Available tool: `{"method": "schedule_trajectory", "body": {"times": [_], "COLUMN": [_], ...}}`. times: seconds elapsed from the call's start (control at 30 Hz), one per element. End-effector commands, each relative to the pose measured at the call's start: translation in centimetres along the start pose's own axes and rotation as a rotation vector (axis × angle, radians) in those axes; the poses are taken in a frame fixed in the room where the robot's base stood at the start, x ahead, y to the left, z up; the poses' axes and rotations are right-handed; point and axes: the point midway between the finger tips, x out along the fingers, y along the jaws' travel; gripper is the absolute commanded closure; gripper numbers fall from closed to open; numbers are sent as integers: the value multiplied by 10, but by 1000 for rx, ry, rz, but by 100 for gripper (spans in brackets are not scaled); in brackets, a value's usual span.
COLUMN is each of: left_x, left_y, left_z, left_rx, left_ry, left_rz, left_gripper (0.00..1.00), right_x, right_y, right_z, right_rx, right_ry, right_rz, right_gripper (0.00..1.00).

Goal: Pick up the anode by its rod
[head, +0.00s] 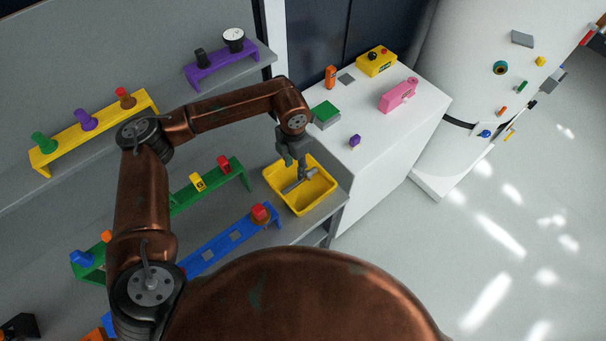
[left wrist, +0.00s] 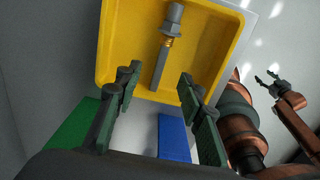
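The anode (left wrist: 165,52) lies in a yellow tray (left wrist: 103,45), a grey rod with a brass-coloured threaded collar and a grey hex fitting at its far end. In the head view the anode (head: 300,183) shows as a small grey piece in the yellow tray (head: 285,200). My left gripper (left wrist: 160,88) is open, its two fingers apart on either side of the rod's near end, with nothing between the pads that I can see touching. In the head view the left gripper (head: 293,160) hangs over the tray's back edge. My right gripper (left wrist: 268,80) looks open and empty, away at the right.
The tray stands at the right end of a grey shelf. A blue rack (head: 222,243) and a green rack (head: 208,183) lie left of it. A white cabinet (head: 385,135) beside it carries small items. A white tank (head: 470,60) stands further right.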

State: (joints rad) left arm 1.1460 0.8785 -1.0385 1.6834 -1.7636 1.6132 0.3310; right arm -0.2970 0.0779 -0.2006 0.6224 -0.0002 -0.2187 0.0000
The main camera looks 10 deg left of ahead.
Motion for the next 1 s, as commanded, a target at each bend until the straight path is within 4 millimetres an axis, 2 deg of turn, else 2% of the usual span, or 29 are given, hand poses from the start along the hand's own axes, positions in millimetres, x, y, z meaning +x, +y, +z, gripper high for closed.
{"method": "schedule_trajectory", "body": {"times": [0.03,0.1,0.57,0.8,1.0], "left_x": [10,16,56,92,94], "left_y": [0,0,-7,-11,-11], "left_z": [0,0,6,7,7], "left_rx": [0,1,11,8,7], "left_ry": [2,4,5,6,3], "left_rz": [-2,-3,-4,-4,-3], "left_gripper": [64,64,64,64,64], "right_x": [8,13,33,52,52], "right_y": [0,0,1,0,0], "right_z": [5,8,20,26,24], "right_rx": [0,0,1,1,0], "right_ry": [-6,-10,-26,-34,-32], "right_rz": [0,0,1,0,1], "right_gripper": [52,52,52,52,52]}}
